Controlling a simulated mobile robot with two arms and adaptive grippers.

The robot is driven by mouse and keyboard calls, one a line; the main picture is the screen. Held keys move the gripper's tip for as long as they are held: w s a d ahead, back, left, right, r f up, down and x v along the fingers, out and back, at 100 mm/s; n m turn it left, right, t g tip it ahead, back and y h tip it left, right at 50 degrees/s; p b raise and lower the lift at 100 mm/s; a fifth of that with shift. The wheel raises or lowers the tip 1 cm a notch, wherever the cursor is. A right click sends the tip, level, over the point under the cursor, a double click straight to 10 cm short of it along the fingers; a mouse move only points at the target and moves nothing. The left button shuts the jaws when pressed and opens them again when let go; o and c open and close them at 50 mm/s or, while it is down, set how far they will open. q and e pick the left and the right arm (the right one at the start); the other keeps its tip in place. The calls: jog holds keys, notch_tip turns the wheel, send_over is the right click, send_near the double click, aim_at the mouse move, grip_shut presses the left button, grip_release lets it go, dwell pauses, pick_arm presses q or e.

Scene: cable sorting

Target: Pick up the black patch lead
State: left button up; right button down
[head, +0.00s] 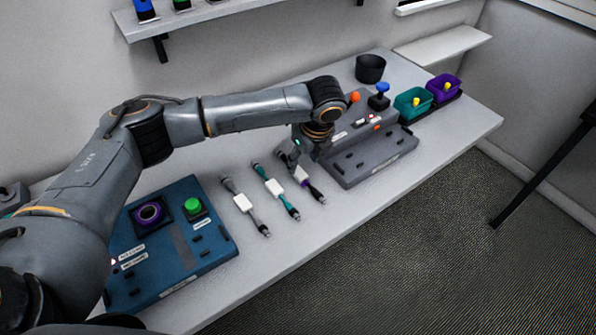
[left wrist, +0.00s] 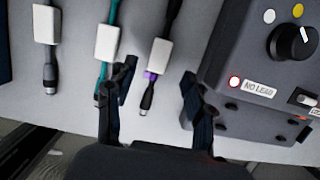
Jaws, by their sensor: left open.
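Three patch leads with white tags lie side by side on the table. The right one (left wrist: 155,60) has dark ends and a purple section; in the head view (head: 317,193) my gripper partly covers it. The middle one (head: 275,187) is teal. The left one (head: 244,204) looks grey to black, with a dark tip in the left wrist view (left wrist: 49,75). Colours alone do not settle which is the black lead. My left gripper (head: 301,165) is open above the right lead, whose tip shows between the fingers in the left wrist view (left wrist: 153,105). My right gripper is out of view.
A grey device box (head: 372,160) stands close to the right of the gripper. A blue panel (head: 170,270) with a green button lies at the left. Teal (head: 410,104) and purple (head: 445,88) bins and a black cup (head: 370,69) are farther back. The table front is clear.

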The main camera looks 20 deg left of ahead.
aim_at(299, 172)
pick_arm(q)
jog(key=shift+p+x, duration=0.6)
jog(key=shift+x, duration=2.1)
grip_shut()
